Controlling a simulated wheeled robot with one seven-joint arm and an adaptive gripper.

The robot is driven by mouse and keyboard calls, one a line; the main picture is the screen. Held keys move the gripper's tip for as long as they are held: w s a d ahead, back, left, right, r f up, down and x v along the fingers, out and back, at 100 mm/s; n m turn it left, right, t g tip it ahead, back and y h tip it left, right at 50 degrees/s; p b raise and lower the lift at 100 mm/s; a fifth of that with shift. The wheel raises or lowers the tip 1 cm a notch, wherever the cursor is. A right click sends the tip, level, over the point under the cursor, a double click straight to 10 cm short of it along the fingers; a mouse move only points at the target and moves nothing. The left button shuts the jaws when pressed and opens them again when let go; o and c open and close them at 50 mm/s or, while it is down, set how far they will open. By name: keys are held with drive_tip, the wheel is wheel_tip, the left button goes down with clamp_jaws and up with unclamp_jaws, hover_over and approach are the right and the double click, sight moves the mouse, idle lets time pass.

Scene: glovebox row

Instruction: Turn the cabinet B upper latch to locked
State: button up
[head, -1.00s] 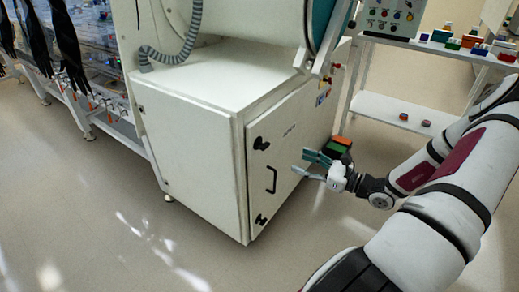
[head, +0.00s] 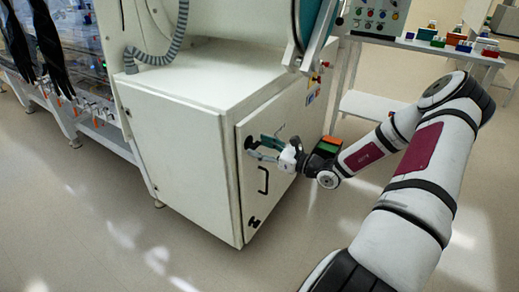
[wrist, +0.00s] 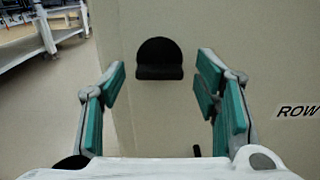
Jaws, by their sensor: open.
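The upper latch (head: 248,143) is a black knob near the top left corner of the white cabinet door (head: 285,170). In the wrist view the latch (wrist: 160,58) shows as a rounded black plate with a flat bar across its lower part. My gripper (head: 257,147) is open with teal-padded fingers, close to the door. In the wrist view my gripper (wrist: 162,78) has one finger on each side of the latch, with visible gaps and nothing held. The head view does not show whether a fingertip touches the latch.
Below the upper latch are a black bar handle (head: 264,180) and a lower black latch (head: 253,222). A grey hose (head: 160,55) runs above the cabinet top. A shelf unit (head: 400,45) with coloured blocks stands at right. Floor in front is clear.

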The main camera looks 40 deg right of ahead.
drive_tip(key=shift+w+a, duration=0.1)
drive_tip(key=shift+w, duration=0.15)
drive_tip(key=c, duration=1.2)
drive_tip(key=shift+o, duration=0.2)
